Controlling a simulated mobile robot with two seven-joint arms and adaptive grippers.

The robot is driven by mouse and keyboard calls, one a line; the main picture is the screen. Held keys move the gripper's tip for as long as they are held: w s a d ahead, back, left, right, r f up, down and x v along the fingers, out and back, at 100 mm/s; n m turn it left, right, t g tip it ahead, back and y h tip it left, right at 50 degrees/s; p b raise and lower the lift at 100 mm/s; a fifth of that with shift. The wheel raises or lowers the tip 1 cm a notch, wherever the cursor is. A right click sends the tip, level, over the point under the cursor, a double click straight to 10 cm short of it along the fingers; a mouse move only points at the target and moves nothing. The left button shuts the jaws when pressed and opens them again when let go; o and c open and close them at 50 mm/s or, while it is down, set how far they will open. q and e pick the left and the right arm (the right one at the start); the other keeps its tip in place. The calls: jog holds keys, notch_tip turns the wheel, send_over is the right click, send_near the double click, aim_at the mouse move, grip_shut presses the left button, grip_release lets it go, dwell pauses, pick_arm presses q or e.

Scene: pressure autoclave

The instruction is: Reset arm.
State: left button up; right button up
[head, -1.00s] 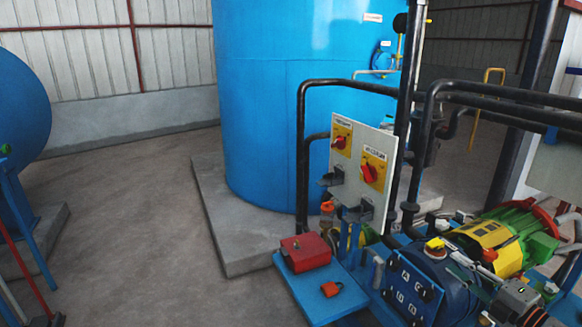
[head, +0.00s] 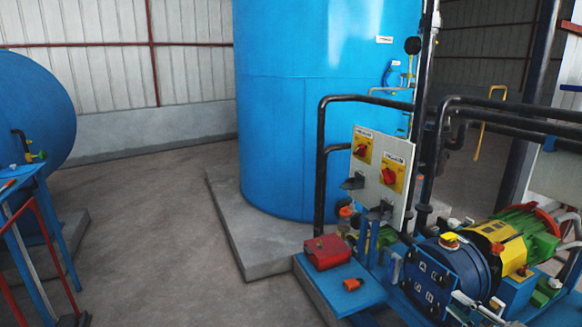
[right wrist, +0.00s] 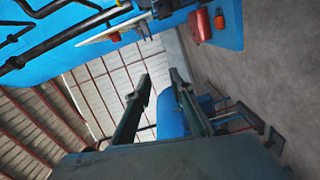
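My right gripper (head: 477,300) shows only in part at the bottom right of the head view, in front of the pump unit. In the right wrist view my right gripper (right wrist: 160,80) has its two dark fingers spread apart with nothing between them. It is clear of the red box (head: 328,251) and the small orange-red padlock-like piece (head: 352,284), which lie on the blue platform (head: 318,282). My left gripper is in neither view.
A panel with two red-and-yellow switches (head: 390,178) stands behind the platform. The blue and yellow pump (head: 430,268) and black pipes (head: 368,98) crowd the right. A large blue tank (head: 290,120) stands behind. The floor (head: 160,220) at left is open.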

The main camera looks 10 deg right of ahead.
jog(key=s+a+f+m+g, duration=0.2)
jog(key=s+a+f+m, duration=0.3)
jog(key=a, duration=0.4)
jog(key=s+a+f+m+g+h, duration=0.1)
jog(key=s+a+f+m+g, duration=0.1)
jog(key=s+a+f+m, duration=0.3)
jog(key=s+a+f+m+g, duration=0.2)
jog(key=s+a+f+m, duration=0.2)
jog(key=s+a+f, duration=0.4)
jog(key=a+f, duration=0.5)
jog(key=a, duration=0.1)
jog(key=shift+m, duration=0.4)
jog(key=shift+s+a, duration=0.1)
